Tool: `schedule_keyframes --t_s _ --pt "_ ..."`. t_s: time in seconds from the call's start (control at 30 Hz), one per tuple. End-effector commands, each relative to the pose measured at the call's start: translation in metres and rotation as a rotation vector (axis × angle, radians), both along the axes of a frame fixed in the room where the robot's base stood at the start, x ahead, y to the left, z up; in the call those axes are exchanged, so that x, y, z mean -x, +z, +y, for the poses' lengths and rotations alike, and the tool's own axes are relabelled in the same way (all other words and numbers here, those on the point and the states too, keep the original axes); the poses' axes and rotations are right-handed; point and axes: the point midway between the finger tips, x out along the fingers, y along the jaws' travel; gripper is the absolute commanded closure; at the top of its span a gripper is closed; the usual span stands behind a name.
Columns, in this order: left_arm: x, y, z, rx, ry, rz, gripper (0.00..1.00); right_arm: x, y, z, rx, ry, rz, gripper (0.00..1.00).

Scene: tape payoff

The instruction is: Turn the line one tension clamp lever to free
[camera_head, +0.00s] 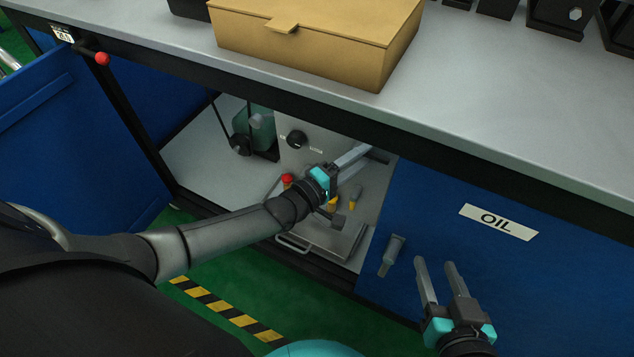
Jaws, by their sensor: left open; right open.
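A black rotary knob (297,139) sits on a grey panel (325,143) inside the open bay under the bench, with small labels on either side that I cannot read. A dark lever with a red ball end (102,58) sticks out from the bench front at the far left, beside a small white label. I cannot tell which is the line one tension clamp lever. My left gripper (364,166) reaches into the bay, open and empty, to the right of the black knob and apart from it. My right gripper (436,264) is open and empty in front of the blue OIL door.
A tan box (312,40) stands on the grey bench top (480,100). The blue OIL door (480,260) has a grey handle (391,256). A blue panel (60,130) is at the left. Small red and yellow parts sit near my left gripper; a green container (262,134) is behind.

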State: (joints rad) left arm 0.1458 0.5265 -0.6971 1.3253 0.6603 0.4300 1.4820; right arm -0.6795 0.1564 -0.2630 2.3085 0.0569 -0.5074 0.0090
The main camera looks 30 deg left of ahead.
Motion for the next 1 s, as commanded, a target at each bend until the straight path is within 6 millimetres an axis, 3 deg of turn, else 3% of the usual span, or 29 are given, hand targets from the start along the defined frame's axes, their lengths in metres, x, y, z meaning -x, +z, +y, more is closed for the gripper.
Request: schedule_keyframes --t_s 0.47,1.0 --pt "0.041 0.001 0.019 -0.001 0.000 0.002 0.50 0.013 -0.006 -0.033 0.140 -0.028 0.259 0.50" --pt "0.092 0.001 0.042 0.000 0.000 0.001 0.50 0.048 -0.001 -0.074 0.266 -0.080 0.555 0.50"
